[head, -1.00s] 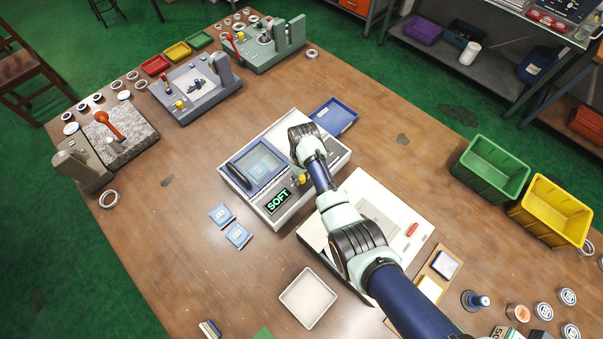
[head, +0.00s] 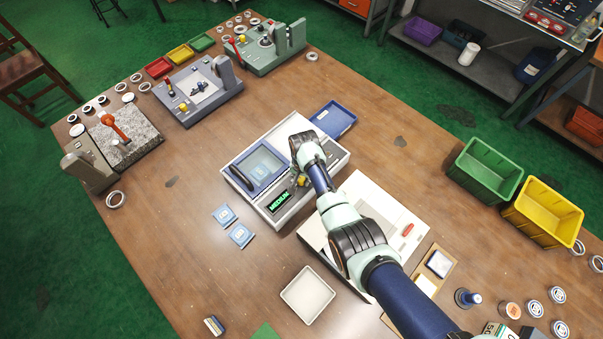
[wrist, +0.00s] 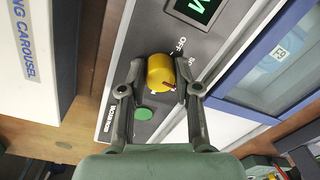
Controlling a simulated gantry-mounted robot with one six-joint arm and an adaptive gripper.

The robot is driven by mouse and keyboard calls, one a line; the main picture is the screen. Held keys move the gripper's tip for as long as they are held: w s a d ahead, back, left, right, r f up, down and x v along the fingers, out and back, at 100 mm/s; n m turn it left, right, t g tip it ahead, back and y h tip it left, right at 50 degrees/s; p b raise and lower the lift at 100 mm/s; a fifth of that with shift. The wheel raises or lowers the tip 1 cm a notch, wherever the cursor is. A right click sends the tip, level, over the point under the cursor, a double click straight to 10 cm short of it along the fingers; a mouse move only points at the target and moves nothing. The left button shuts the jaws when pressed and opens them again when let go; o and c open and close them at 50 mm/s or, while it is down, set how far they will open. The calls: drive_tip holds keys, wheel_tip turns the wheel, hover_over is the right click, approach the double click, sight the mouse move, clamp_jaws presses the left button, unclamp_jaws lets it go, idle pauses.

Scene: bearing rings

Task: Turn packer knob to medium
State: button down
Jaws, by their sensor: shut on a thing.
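The packer (head: 318,205) is a pale machine with a blue-framed window at the middle of the table in the head view. Its display (head: 280,201) reads MEDIUM in green; part of it also shows at the top of the wrist view (wrist: 199,8). The yellow knob (wrist: 161,74) with a red pointer mark sits on the packer's grey panel, and it shows partly behind my arm in the head view (head: 302,181). My gripper (wrist: 158,82) is shut on the knob, one finger on each side. A green button (wrist: 144,113) lies between the fingers.
A white machine (head: 385,215) stands to the right of the packer, under my arm. Two blue packets (head: 240,235) and a white tray (head: 308,295) lie in front. A blue tray (head: 333,119) is behind.

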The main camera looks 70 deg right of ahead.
sight(302, 180)
drive_tip(key=shift+m, duration=1.6)
drive_tip(key=c, duration=0.8)
unclamp_jaws()
drive_tip(key=r, duration=1.2)
drive_tip(key=shift+s, duration=0.2)
drive_tip(key=shift+a, duration=0.1)
